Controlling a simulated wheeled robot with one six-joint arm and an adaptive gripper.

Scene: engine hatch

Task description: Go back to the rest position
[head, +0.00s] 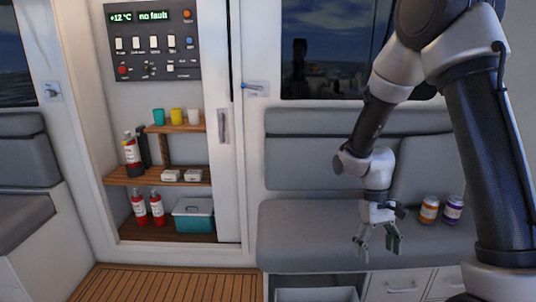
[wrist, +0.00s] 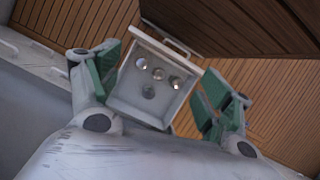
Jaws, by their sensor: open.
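My gripper (head: 379,246) hangs from my arm on the right side of the head view, in front of the grey bench seat. It points down, and its green-padded fingers are spread apart with nothing between them. In the wrist view, the two fingers of my gripper (wrist: 160,92) stand at the left and right. Between and beyond them is an open pale drawer (wrist: 122,102) with several round metallic things (wrist: 158,74) in it. The same open drawer (head: 316,294) shows at the bottom edge of the head view, mostly cut off.
Two jars, one with an orange label (head: 429,210) and one purple (head: 453,210), stand on the bench seat (head: 300,235) right of my gripper. A shelf niche at left holds cups (head: 176,116), red extinguishers (head: 157,208) and a teal box (head: 193,217). The wooden floor (head: 165,284) is clear.

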